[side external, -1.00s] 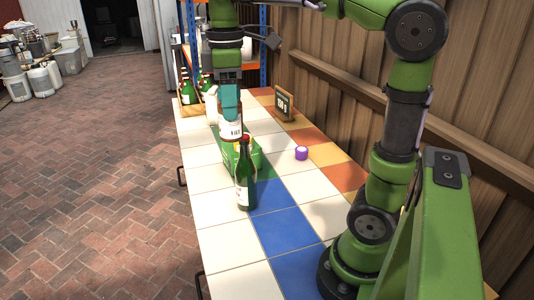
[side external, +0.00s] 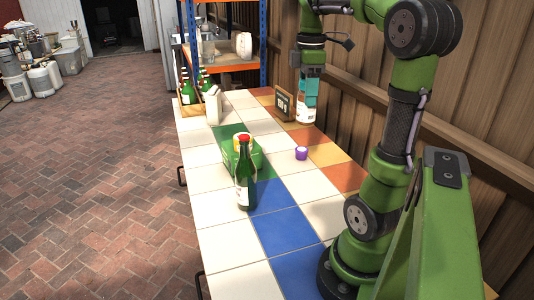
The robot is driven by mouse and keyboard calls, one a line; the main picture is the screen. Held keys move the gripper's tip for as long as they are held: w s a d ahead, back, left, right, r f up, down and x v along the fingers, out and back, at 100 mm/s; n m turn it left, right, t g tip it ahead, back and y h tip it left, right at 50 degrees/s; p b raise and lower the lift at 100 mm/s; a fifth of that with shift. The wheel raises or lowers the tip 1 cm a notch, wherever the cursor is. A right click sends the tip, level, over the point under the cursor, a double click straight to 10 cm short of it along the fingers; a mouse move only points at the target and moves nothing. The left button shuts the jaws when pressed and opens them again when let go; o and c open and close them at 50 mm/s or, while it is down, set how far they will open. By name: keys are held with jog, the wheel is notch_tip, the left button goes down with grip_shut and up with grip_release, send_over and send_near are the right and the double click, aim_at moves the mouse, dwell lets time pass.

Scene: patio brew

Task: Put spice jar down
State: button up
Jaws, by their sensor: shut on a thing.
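My gripper (side external: 309,88), with teal fingers, is shut on the spice jar (side external: 306,115), a small jar with a white label. The jar is upright at the right side of the tiled table, just right of the small black framed sign. Its lower end is close to the orange tiles; I cannot tell whether it touches them. The fingers cover its upper part.
A green bottle with a red cap (side external: 245,175) stands before a green box (side external: 238,150). A purple-sided cup (side external: 301,153) stands mid-table. The framed sign (side external: 284,104) is close beside the jar. A white carton (side external: 213,106) and a bottle crate (side external: 190,108) stand at back left.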

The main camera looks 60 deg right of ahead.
notch_tip(320, 180, down, 25)
jog(key=shift+f, duration=0.1)
dwell(0.4)
jog(key=o, duration=1.1)
notch_tip(320, 180, up, 12)
jog(key=a+r+m+t, duration=0.2)
jog(key=a+m, duration=0.1)
jog(key=a, duration=0.5)
jog(key=w+a+r+m+t+y, duration=0.1)
jog(key=a+m, duration=0.3)
jog(key=a, duration=0.5)
jog(key=w+a+r+m+t+y, duration=0.1)
jog(key=a+r+m+t, duration=0.2)
jog(key=a, duration=0.6)
jog(key=shift+w+r+t, duration=0.15)
jog(key=shift+r+t, duration=0.25)
jog(key=shift+t, duration=0.2)
